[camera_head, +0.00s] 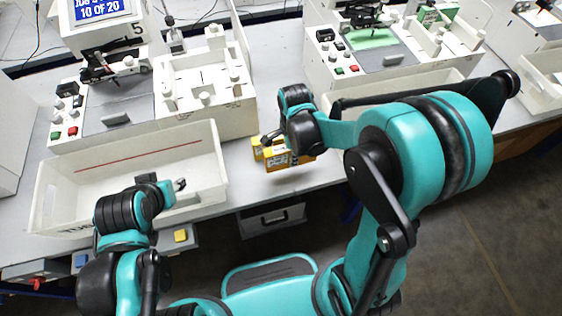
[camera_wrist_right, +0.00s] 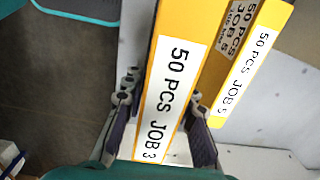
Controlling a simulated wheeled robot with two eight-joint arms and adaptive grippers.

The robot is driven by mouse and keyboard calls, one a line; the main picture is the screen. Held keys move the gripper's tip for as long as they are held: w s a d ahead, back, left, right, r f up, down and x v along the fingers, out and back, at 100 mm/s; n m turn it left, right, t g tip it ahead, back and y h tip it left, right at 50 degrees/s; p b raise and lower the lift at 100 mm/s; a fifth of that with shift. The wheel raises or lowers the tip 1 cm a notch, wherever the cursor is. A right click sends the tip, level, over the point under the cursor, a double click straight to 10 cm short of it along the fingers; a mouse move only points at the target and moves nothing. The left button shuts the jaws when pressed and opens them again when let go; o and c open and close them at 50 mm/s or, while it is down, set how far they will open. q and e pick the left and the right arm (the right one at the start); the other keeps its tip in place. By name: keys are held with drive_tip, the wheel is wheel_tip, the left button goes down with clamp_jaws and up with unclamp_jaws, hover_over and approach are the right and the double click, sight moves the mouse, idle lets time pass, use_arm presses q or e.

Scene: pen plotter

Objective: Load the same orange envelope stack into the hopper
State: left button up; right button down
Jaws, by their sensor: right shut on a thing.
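My right gripper (camera_head: 284,148) is shut on an orange envelope stack (camera_head: 277,158) near the front edge of the bench, between the two white bins. In the right wrist view the orange stack (camera_wrist_right: 168,40) stands between the fingers (camera_wrist_right: 163,128), with a white label reading "50 PCS JOB 3". A yellow-orange stack (camera_wrist_right: 245,75) labelled "50 PCS JOB 5" is right beside it; in the head view it is partly hidden. My left gripper (camera_head: 164,186) is over the left white bin, its fingers too small to judge. A white tray-like unit with posts (camera_head: 205,90), possibly the hopper, stands behind that bin.
The long left bin (camera_head: 135,160) looks empty. A control panel with buttons (camera_head: 70,125) and a screen (camera_head: 102,8) stand at the left. A second machine (camera_head: 370,50) with a green surface is at the right. A drawer (camera_head: 272,219) is below the bench.

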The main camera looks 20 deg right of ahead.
use_arm(q)
drive_tip(key=shift+f+b, duration=0.4)
drive_tip(key=shift+f, duration=0.2)
use_arm(e)
drive_tip(key=shift+w+a+f, duration=1)
drive_tip(key=shift+w+a, duration=0.1)
drive_tip(key=shift+w, duration=0.15)
use_arm(q)
wheel_tip(320, 180, down, 2)
drive_tip(key=shift+f+b, duration=0.1)
drive_tip(key=shift+b, duration=0.9)
use_arm(e)
wheel_tip(320, 180, down, 4)
drive_tip(key=shift+f, duration=0.1)
drive_tip(key=c, duration=1.6)
unclamp_jaws()
drive_tip(key=shift+f, duration=0.1)
drive_tip(key=o, duration=0.4)
